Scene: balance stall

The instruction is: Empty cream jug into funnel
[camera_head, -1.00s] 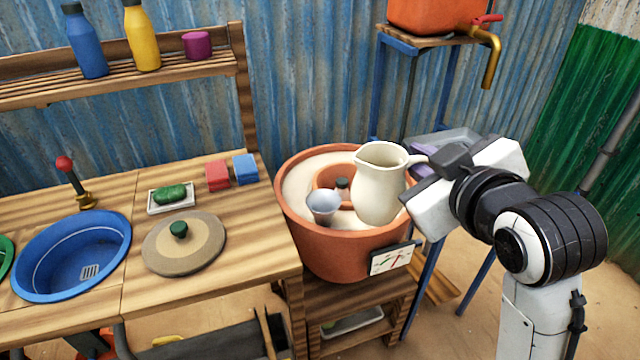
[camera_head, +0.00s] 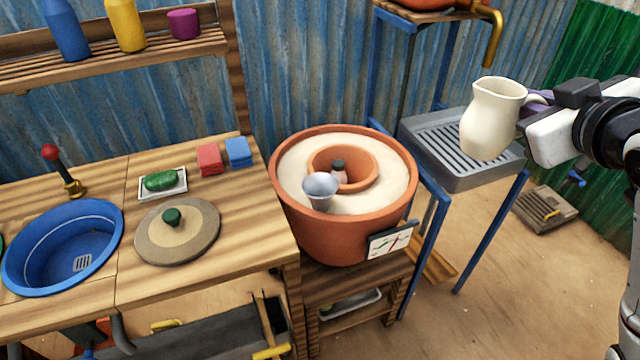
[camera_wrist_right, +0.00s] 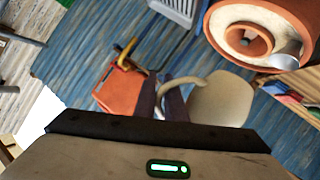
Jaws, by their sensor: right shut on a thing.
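The cream jug (camera_head: 488,125) hangs in the air to the right of the clay pot, roughly upright with a slight tilt. My right gripper (camera_head: 535,118) is shut on its handle side. In the right wrist view the jug's pale body (camera_wrist_right: 222,105) and its handle show beyond the gripper. Its inside cannot be seen. The small grey funnel (camera_head: 320,190) stands in the clay pot, left of the inner clay ring, with a pale blue-grey top. It also shows in the right wrist view (camera_wrist_right: 285,61). My left gripper is not in view.
The clay pot (camera_head: 335,240) with pale sand and a dial (camera_head: 391,240) stands on a wooden stand. A grey grated tray (camera_head: 455,178) on a blue frame lies below and behind the jug. A lid (camera_head: 150,245) and blue basin (camera_head: 30,270) are on the left counter.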

